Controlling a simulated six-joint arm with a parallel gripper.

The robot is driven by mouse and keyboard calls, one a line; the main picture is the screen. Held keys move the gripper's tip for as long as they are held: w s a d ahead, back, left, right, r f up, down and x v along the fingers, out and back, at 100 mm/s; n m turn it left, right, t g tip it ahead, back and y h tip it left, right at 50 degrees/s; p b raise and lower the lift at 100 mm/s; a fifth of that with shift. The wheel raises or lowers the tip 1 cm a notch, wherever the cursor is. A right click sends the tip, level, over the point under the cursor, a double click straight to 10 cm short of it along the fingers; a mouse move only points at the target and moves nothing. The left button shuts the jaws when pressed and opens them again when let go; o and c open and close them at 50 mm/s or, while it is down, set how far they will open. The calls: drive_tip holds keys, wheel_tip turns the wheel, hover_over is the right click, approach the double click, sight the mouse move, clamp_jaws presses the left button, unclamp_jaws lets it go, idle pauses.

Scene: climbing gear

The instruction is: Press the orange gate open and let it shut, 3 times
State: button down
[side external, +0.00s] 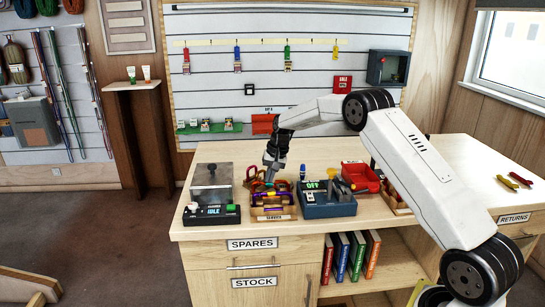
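A small wooden tray (272,217) with a label on its front stands on the bench and holds coloured climbing gear (272,198) in purple, yellow and orange-red tones. My gripper (269,181) points down at the back of the tray, close over the gear. Its fingertips are tiny here and partly merge with the gear, so contact and finger opening cannot be made out.
A grey machine reading IDLE (212,212) stands left of the tray. A blue-grey unit reading OFF (328,207) stands close on its right. A red bin (361,178) is further right. The bench (440,150) is clear toward the back right, before some coloured tools (515,181).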

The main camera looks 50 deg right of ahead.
drive_tip(key=shift+f, duration=0.15)
drive_tip(key=shift+r, duration=3.5)
drive_tip(key=shift+r, duration=0.1)
wheel_tip(320, 180, up, 3)
drive_tip(key=shift+f, duration=0.15)
drive_tip(key=shift+f, duration=0.1)
drive_tip(key=shift+f, duration=3.2)
